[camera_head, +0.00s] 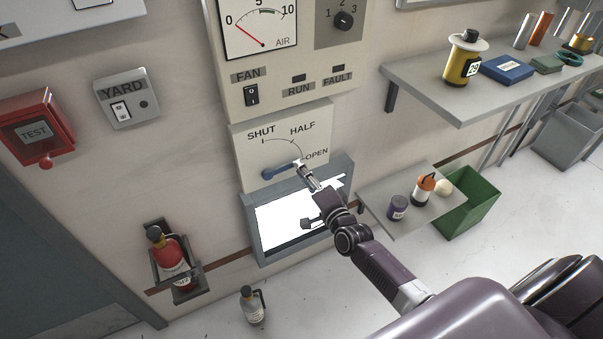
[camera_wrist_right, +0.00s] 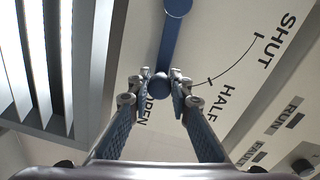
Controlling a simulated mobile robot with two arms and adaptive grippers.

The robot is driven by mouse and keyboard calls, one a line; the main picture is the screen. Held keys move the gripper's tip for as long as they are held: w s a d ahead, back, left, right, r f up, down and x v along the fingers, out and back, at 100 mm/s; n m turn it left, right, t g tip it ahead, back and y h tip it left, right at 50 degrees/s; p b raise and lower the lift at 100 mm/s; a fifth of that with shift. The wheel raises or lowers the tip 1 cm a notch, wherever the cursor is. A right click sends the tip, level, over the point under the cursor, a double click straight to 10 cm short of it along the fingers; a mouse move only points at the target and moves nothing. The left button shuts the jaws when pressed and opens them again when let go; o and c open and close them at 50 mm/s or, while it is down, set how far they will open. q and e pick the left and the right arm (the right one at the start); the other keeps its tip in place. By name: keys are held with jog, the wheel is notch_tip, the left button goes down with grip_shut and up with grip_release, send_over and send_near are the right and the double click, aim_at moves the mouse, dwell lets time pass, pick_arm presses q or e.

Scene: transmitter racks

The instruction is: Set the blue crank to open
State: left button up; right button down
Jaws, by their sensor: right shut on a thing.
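The blue crank (camera_head: 283,171) is on a pale wall panel (camera_head: 247,150) marked SHUT, HALF and OPEN along an arc. Its arm points right, toward the OPEN mark (camera_head: 316,155). My right gripper (camera_head: 303,168) is at the crank's outer end. In the right wrist view the crank's arm (camera_wrist_right: 172,42) comes down from the top to a round blue knob (camera_wrist_right: 160,86). The fingertips of my right gripper (camera_wrist_right: 160,88) are closed around this knob, and they partly cover the word OPEN. My left gripper is not in view.
A grey-framed bright box (camera_head: 250,205) juts out just below the crank panel. A low shelf (camera_head: 375,208) with small containers stands to the right, beside a green bin (camera_head: 478,212).

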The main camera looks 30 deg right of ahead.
jog(key=shift+f+m+b, duration=0.35)
jog(key=shift+f+m, duration=0.05)
jog(key=shift+f, duration=0.05)
dwell(0.3)
jog(key=c, duration=1.7)
grip_release()
jog(key=shift+c, duration=0.2)
jog(key=shift+s, duration=0.1)
jog(key=s, duration=1.2)
jog(key=shift+d+r, duration=0.25)
jog(key=shift+r, duration=0.05)
